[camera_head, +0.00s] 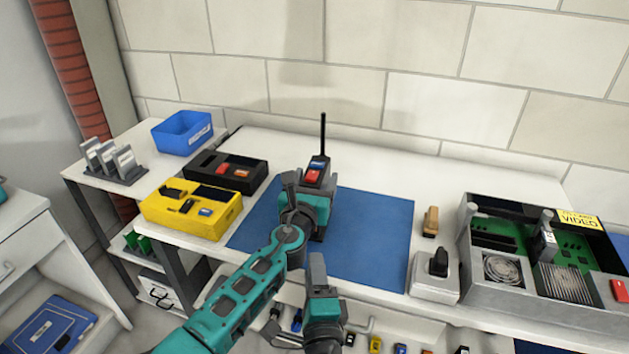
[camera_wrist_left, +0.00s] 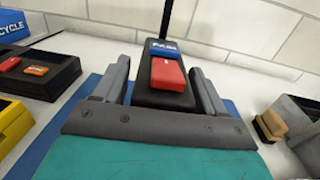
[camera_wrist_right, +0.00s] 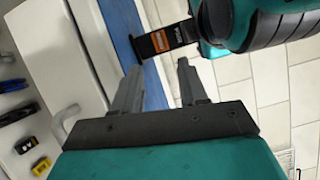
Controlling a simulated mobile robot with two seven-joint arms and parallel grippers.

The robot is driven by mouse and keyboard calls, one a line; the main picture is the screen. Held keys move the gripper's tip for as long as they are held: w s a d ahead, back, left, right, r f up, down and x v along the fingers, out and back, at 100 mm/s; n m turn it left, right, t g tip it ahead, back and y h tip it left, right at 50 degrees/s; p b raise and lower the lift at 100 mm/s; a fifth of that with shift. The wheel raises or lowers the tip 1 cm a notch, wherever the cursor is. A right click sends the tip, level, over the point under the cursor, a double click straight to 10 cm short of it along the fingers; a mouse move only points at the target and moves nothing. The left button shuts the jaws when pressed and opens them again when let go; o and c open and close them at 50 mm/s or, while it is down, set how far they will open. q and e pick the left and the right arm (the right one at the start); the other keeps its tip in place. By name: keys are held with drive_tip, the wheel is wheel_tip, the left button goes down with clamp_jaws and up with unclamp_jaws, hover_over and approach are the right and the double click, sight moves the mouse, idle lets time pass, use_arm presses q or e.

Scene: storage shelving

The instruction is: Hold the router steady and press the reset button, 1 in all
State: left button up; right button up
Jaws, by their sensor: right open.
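The black router stands on the blue mat (camera_head: 375,235), with a tall thin antenna (camera_head: 323,135). Its top carries a red block (camera_wrist_left: 168,74) and a blue label (camera_wrist_left: 165,49). I cannot tell which part is the reset button. My left gripper (camera_head: 312,192) has one finger on each side of the router body (camera_wrist_left: 165,98), closed in on it. My right gripper (camera_head: 318,262) is lower, near the table's front edge, open and empty. In the right wrist view its fingers (camera_wrist_right: 160,82) point towards a dark part with an orange label (camera_wrist_right: 160,42) beside my left gripper.
Left of the mat are a yellow box (camera_head: 190,222), a black tray (camera_head: 252,182) and a blue bin (camera_head: 182,128). Right are a grey block with a black knob (camera_head: 435,285), a tan piece (camera_head: 431,222) and an open metal chassis (camera_head: 490,288). The mat's right half is clear.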

use_arm(q)
drive_tip(key=c, duration=1.2)
use_arm(e)
clamp_jaws()
idle(1.0)
